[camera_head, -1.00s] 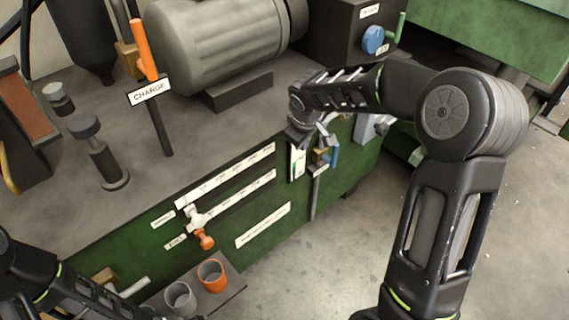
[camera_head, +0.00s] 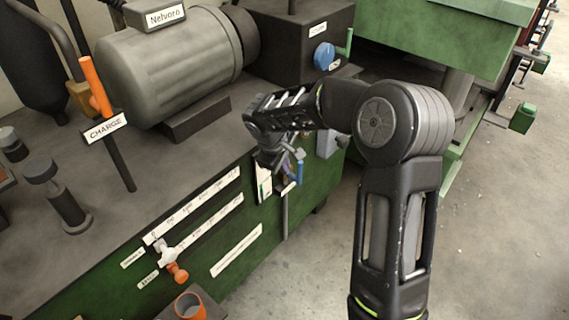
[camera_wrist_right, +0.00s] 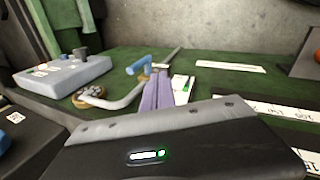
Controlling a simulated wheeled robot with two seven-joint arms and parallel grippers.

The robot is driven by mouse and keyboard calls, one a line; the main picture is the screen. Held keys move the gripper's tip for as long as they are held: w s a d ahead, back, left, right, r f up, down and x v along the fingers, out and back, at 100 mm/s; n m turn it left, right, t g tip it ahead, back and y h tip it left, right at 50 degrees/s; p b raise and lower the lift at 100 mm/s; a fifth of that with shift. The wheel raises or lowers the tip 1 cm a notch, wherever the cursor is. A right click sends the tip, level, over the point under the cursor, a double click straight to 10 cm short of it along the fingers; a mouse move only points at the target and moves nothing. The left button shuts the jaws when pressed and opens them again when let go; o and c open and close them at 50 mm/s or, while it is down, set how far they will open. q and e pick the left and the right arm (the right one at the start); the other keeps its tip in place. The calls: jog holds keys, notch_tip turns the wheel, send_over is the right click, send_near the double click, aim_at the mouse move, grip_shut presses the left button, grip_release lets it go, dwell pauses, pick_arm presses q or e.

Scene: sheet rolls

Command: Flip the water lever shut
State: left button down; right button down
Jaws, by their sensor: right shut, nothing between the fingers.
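A small blue lever (camera_head: 300,166) is on the green front panel, near its right end. In the right wrist view the blue lever (camera_wrist_right: 138,66) sticks out from the panel beside a grey bent pipe. Its label is too small to read. My right gripper (camera_head: 286,163) is shut and empty, close to the left of the lever. In the right wrist view its purple-looking fingers (camera_wrist_right: 160,90) are together beside the lever; I cannot tell whether they touch it. The valve body behind the fingers is mostly hidden. My left gripper is out of view.
An orange-handled valve (camera_head: 176,270) and long white scales are left on the panel. A grey box (camera_wrist_right: 65,74) and round brown fitting (camera_wrist_right: 90,95) are near the lever in the wrist view. Above stand a motor (camera_head: 170,70) and a blue knob (camera_head: 324,56). Floor at right is clear.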

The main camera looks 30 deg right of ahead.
jog(key=w+d+f, duration=0.3)
jog(key=d+f, duration=0.3)
jog(key=shift+f, duration=0.35)
